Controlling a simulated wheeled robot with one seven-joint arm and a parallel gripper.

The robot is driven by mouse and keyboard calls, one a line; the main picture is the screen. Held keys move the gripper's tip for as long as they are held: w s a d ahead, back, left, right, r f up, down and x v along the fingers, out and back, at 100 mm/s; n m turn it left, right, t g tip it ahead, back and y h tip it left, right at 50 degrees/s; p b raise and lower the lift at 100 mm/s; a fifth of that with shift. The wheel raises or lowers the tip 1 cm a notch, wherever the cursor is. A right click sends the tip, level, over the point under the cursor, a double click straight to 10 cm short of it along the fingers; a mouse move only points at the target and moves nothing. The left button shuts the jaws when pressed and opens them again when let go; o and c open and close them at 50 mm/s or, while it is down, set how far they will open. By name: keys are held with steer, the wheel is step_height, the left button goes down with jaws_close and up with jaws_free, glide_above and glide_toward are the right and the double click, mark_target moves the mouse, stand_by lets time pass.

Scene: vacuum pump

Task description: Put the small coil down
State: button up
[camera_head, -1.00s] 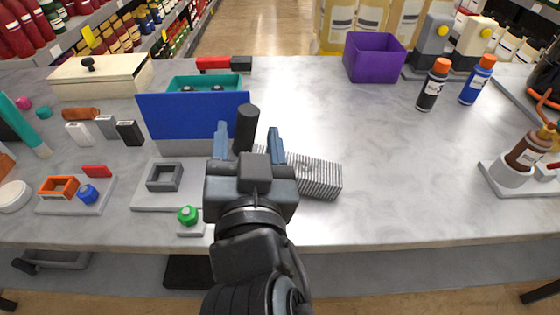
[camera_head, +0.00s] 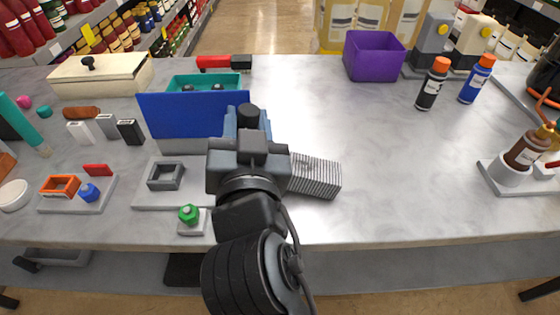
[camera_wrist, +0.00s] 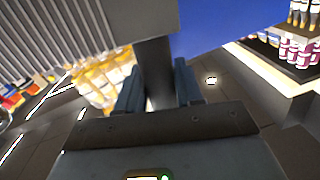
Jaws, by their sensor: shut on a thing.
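A dark upright cylinder (camera_head: 248,114), which I take for the small coil, stands between the fingers of my gripper (camera_head: 248,124) in the head view. My gripper is shut on it. In the wrist view the cylinder (camera_wrist: 154,65) runs up between the two fingertips (camera_wrist: 159,85). Its lower end is hidden behind my gripper in the head view. I cannot tell whether it touches the surface below.
A ribbed grey block (camera_head: 316,177) lies just right of my gripper. A blue panel (camera_head: 190,115) stands close on the left. A grey square frame (camera_head: 165,176) and a green knob (camera_head: 189,213) are nearby. The right middle of the table (camera_head: 400,170) is clear.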

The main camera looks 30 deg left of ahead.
jaws_close()
steer(key=shift+r, duration=0.15)
